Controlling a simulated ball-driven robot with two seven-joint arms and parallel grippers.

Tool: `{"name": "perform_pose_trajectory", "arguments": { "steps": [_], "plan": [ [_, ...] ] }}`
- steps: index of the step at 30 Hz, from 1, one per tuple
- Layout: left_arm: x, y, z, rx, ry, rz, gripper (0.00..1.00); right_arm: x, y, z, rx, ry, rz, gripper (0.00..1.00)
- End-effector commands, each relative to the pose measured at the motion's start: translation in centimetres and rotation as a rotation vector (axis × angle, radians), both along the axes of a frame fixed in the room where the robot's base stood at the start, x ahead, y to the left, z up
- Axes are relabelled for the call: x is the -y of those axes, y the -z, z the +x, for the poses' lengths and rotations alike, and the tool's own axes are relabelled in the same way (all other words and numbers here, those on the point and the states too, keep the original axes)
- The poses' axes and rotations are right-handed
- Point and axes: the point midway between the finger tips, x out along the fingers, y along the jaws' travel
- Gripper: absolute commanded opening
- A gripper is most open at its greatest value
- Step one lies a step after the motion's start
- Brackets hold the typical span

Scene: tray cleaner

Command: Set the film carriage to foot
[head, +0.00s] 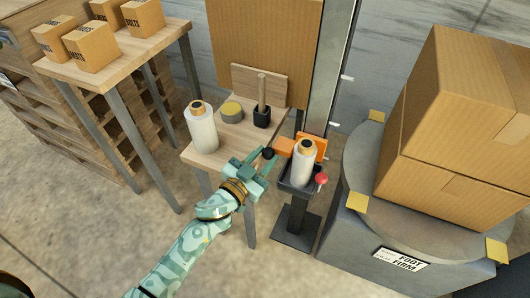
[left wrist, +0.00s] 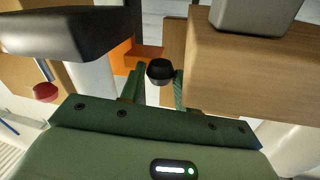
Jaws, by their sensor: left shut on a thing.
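The film carriage (head: 313,146) is orange, on an upright mast (head: 328,75), near the mast's lower part. A white film roll (head: 304,168) stands upright in its dark tray (head: 297,187), with a red knob (head: 321,179) at the side. An orange arm with a black knob (head: 268,153) sticks out to the left. My left gripper (head: 262,162) is shut on this black knob. In the left wrist view the knob (left wrist: 159,71) sits between the green fingers, with the orange part (left wrist: 140,56) behind. My right gripper is not in view.
A wooden table (head: 205,155) close on the left bears a spare white roll (head: 202,130), a round tin (head: 231,112) and a black holder (head: 262,117). A turntable (head: 352,160) with large cartons (head: 455,100) stands right; its label (head: 401,258) reads "FOOT FIRM".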

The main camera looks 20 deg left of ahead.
Motion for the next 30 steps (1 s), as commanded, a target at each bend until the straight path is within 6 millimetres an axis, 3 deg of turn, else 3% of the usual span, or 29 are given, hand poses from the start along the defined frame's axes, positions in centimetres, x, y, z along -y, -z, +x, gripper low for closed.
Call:
{"name": "perform_pose_trajectory", "arguments": {
  "steps": [9,10,12,23,26,30],
  "plan": [
    [0.0,0.3,-0.1,-0.004,-0.002,0.003,0.0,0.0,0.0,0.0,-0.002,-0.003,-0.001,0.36],
    [0.0,0.3,-0.1,-0.004,-0.002,0.003,0.35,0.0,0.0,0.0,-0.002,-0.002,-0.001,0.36],
    [0.0,0.3,-0.1,-0.003,-0.002,0.003,0.53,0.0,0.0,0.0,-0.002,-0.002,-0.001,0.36],
    [-0.1,0.1,-0.5,-0.001,-0.001,0.001,0.53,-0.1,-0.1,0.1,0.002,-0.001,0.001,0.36],
    [-0.4,0.0,-1.8,-0.001,-0.001,0.0,0.53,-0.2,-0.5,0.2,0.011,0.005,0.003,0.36],
    [-1.2,-0.2,-5.2,-0.002,-0.002,-0.002,0.53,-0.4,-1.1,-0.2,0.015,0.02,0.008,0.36]
  ]
}}
